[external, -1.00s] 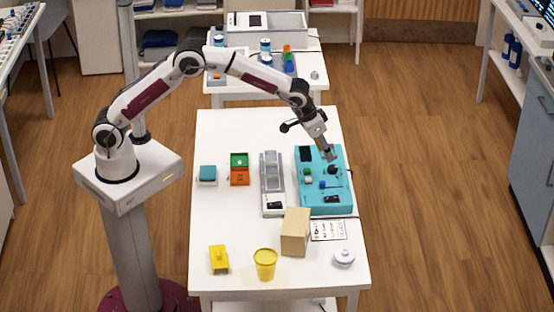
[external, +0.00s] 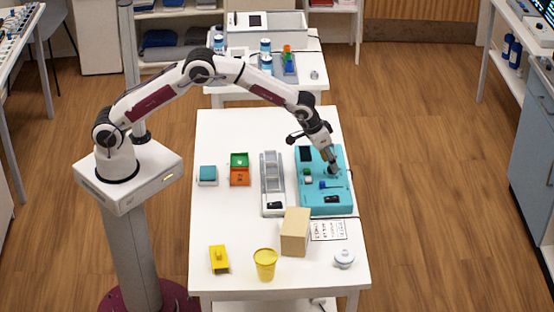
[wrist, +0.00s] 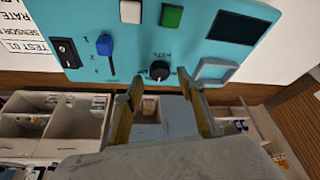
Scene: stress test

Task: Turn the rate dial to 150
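The teal panel box (external: 338,207) lies at the right side of the white table; its face fills the upper wrist view (wrist: 140,45). In the external view my gripper (external: 332,168) is low over the panel and covers most of the knob.
The panel also carries a blue lever (wrist: 105,45), a black rocker switch (wrist: 65,52), a white button (wrist: 131,11), a green button (wrist: 172,16), a dark screen (wrist: 238,27) and a grey frame (wrist: 215,70). A cardboard box (external: 295,232) and a printed card (external: 328,230) are near the panel.

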